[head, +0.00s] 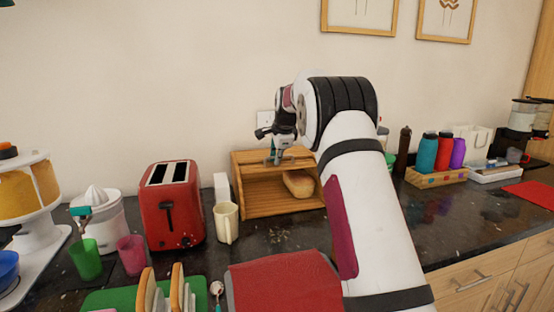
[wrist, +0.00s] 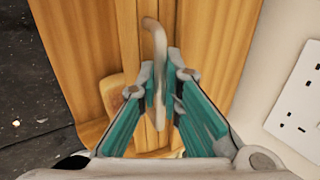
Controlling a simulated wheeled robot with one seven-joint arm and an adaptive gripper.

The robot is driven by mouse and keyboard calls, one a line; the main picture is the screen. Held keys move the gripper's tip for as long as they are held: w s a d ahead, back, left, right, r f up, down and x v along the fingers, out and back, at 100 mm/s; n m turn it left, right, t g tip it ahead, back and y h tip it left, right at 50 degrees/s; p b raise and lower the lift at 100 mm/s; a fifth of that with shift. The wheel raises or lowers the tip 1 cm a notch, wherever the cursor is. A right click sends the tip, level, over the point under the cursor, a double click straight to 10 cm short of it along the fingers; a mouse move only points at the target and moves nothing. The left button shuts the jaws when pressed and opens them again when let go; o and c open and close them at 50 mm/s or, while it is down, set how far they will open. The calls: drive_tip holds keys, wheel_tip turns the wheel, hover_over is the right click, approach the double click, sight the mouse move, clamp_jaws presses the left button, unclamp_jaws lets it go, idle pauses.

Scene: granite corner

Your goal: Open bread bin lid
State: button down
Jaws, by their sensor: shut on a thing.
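The wooden bread bin (head: 245,203) stands on the dark counter against the back wall. Its front is open and a bread loaf (head: 298,183) shows inside. The lid (head: 250,157) appears raised at the top of the bin. My gripper (head: 276,156) is at this upper edge. In the wrist view, my gripper (wrist: 162,85) is shut on a pale curved handle (wrist: 152,30), which sticks up between the teal-padded fingers in front of wooden panels. The right part of the bin is hidden by my arm in the head view.
A cream mug (head: 226,223) and a red toaster (head: 171,207) stand left of the bin. Colored bottles in a wooden holder (head: 437,179) stand to the right. A wall socket (wrist: 300,110) is close beside my gripper. Some counter in front of the bin is clear.

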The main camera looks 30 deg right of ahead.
drive_tip(key=shift+r, duration=0.1)
drive_tip(key=c, duration=1.7)
unclamp_jaws()
drive_tip(key=v, duration=1.2)
drive_tip(key=shift+d, duration=0.1)
